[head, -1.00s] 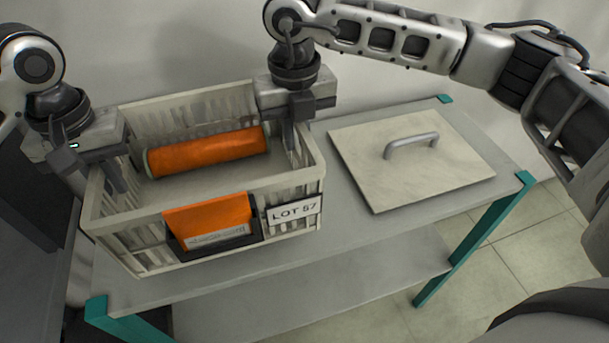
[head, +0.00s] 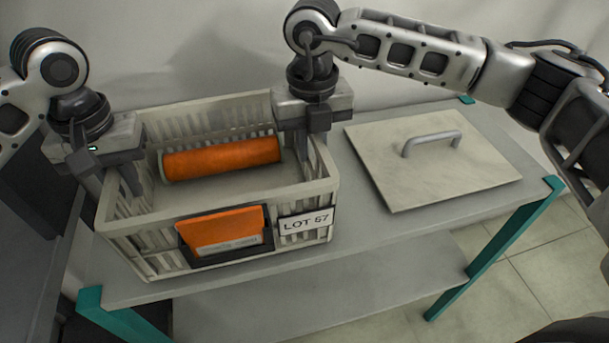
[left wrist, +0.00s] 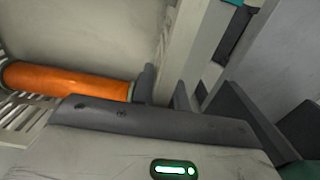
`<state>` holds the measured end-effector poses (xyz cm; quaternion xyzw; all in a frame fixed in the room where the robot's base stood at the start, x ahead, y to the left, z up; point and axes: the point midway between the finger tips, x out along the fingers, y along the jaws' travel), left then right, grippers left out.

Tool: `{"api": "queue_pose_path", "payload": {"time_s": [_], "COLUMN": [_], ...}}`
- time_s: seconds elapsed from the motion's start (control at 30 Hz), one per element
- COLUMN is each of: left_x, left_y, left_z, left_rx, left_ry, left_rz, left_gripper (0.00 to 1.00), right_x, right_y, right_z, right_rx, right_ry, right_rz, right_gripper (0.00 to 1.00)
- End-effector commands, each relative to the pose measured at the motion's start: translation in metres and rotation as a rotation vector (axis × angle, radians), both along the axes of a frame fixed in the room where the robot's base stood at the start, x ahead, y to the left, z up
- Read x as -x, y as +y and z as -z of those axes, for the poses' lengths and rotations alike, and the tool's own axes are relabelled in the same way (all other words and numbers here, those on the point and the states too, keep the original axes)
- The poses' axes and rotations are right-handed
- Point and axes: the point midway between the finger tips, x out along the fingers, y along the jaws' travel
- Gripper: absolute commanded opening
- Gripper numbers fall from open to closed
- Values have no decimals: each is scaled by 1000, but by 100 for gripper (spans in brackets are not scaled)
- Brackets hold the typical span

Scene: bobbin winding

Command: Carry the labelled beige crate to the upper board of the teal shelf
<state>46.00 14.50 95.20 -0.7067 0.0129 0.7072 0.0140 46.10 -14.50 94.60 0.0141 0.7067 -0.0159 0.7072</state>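The beige crate (head: 130,238) with slatted sides carries a white "LOT 57" label (head: 306,222) on its front. It is level over the left part of the upper board (head: 375,222) of the shelf with teal legs; I cannot tell whether its bottom touches. My left gripper (head: 113,185) is shut on the crate's left wall, one finger inside and one outside; the left wrist view shows the wall between the fingers (left wrist: 165,88). My right gripper (head: 312,150) is shut on the right wall, its outer finger mostly hidden.
An orange bobbin (head: 222,158) lies in the crate, and an orange card (head: 220,228) sits in its front holder. A flat lid with a grey handle (head: 432,165) lies on the board to the right. The lower board (head: 350,285) looks bare. A wall stands behind.

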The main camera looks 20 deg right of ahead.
Motion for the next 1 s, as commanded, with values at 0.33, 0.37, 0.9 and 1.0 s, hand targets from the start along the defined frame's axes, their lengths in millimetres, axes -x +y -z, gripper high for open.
{"api": "queue_pose_path", "payload": {"time_s": [0.33, 0.37, 0.9, 1.0], "left_x": [0, 0, -1, -1], "left_y": [0, -1, 0, 0], "left_z": [-2, -3, -99, -112], "left_rx": [1, 1, -2, -1], "left_ry": [1, 0, -4, -2], "left_rz": [1, 1, -2, -2], "left_gripper": [33, 33, 33, 33], "right_x": [0, 0, 0, 0], "right_y": [0, 0, 1, 1], "right_z": [-1, -1, -1, -1], "right_rx": [-1, -1, -2, -2], "right_ry": [1, 1, 1, 1], "right_rz": [-1, -1, -1, -1], "right_gripper": [33, 33, 33, 33]}}
